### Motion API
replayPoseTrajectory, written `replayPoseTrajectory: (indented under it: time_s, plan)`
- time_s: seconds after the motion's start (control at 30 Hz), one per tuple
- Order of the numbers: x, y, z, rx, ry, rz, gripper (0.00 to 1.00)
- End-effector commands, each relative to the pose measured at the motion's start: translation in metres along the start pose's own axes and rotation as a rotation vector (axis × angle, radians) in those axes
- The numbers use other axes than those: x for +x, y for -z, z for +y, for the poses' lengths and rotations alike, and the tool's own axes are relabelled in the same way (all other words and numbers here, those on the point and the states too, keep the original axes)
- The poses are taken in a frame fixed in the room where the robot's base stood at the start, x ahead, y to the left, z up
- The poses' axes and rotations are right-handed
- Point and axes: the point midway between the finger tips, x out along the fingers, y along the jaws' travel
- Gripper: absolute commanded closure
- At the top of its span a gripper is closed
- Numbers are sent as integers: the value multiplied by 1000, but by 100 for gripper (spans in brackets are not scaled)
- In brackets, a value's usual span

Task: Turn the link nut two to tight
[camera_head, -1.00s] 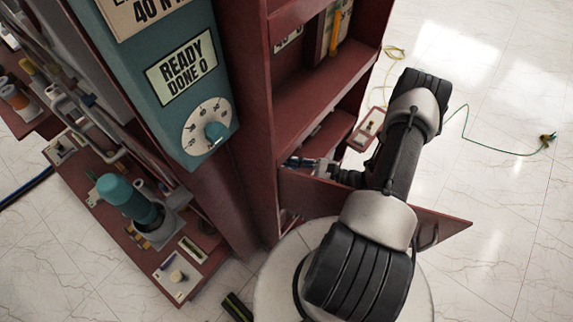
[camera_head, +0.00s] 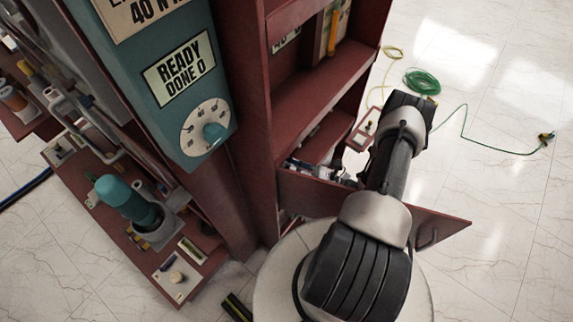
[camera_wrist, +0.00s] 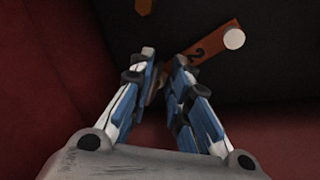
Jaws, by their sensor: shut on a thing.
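In the wrist view, the two blue and white fingers of my gripper (camera_wrist: 164,62) reach up towards a dark panel. Their tips are close together around a small brownish part, link nut two (camera_wrist: 158,84), which the fingers mostly hide. An orange-copper link strip (camera_wrist: 214,46) marked "2" runs from beside the fingertips to the upper right, with a pale round end piece (camera_wrist: 233,39). In the head view, my arm reaches down to the low part of the red cabinet (camera_head: 262,130). The gripper is mostly hidden there, and the nut does not show.
A teal unit (camera_head: 170,60) reads "READY DONE 0" above a dial (camera_head: 206,127). The cabinet's low door (camera_head: 440,222) stands open beside my arm. A lower shelf (camera_head: 215,262) holds a teal tool (camera_head: 125,197). A green coil (camera_head: 422,82) and cable lie on the floor.

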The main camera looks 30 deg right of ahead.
Motion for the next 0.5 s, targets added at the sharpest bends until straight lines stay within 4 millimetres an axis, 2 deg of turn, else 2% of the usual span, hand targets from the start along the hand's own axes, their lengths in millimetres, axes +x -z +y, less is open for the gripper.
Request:
replayPoseTrajectory:
  time_s: [0.03, 0.5]
  plan:
    - [2, 4, 6, 57, -17, -15, 100]
    - [0, 6, 2, 463, -19, -184, 100]
